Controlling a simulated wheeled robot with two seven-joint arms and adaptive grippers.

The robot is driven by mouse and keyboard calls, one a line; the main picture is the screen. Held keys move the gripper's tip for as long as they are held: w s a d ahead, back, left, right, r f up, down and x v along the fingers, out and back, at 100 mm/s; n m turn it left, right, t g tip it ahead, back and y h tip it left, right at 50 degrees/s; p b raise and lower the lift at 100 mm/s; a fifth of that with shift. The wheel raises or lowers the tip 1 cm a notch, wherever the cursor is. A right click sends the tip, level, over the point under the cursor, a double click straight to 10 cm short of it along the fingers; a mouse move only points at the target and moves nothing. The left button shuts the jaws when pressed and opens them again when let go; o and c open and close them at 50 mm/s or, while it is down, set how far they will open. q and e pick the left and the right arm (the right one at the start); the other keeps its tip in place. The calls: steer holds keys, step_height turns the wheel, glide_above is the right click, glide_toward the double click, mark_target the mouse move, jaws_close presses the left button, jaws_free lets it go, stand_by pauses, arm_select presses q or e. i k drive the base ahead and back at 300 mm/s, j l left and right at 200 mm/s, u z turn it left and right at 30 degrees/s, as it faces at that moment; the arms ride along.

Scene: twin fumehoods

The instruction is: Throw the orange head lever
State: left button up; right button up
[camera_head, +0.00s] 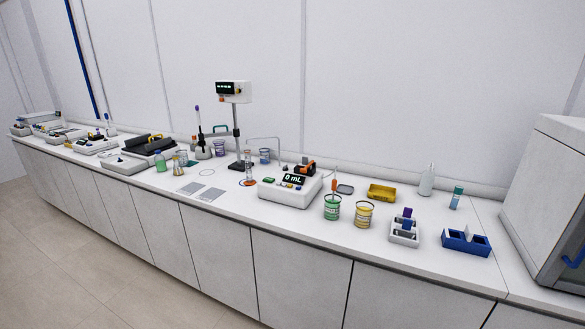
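A white bench device (289,198) with a "0 mL" display stands right of the middle of the counter. On its top right is a black head with an orange lever-like part (306,168); it is too small to tell the lever's exact position. Neither of my grippers shows in this view, and nothing touches the device.
Right of the device stand a green beaker (332,208), a yellow beaker (364,215), a yellow tray (381,193), a small white holder (404,232) and a blue rack (466,242). Left of it is a tall stand with a display head (232,91). Front counter strip is clear.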

mark_target(305, 170)
steer(key=i+j, duration=0.65)
steer(key=i, duration=0.05)
